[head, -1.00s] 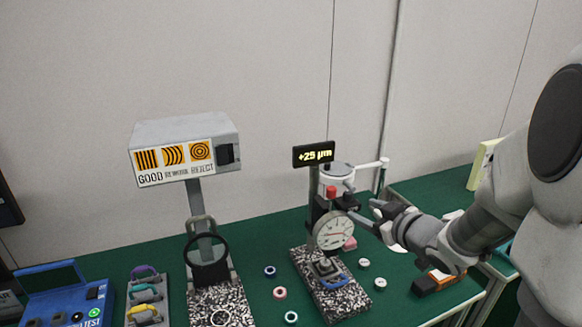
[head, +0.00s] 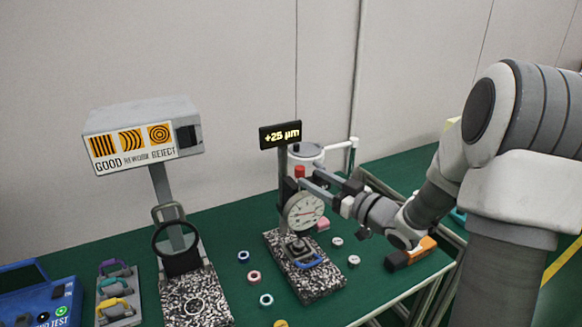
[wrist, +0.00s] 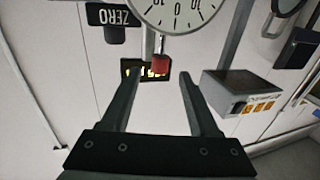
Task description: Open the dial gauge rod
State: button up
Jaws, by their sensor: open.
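The dial gauge (head: 304,212) stands on a speckled stone base (head: 318,284); its white face also shows in the wrist view (wrist: 176,12). A red knob (head: 299,171) tops the gauge's rod; in the wrist view the knob (wrist: 160,63) hangs from a thin stem because that view is upside down. My gripper (head: 306,178) is open beside the knob, coming from the right. In the wrist view my gripper (wrist: 161,78) has its two fingers on either side of the knob's line, with visible gaps. Whether the knob lies fully between the fingertips in depth, I cannot tell.
A display (head: 281,135) reading +25 µm stands above the gauge. A flatness viewer with a sign box (head: 145,135) stands to the left. Several small rings, such as a pink one (head: 253,277), lie on the green table (head: 225,253). An orange-black block (head: 410,253) lies at right.

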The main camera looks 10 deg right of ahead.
jog(key=x, duration=0.9)
grip_shut()
dwell(1.2)
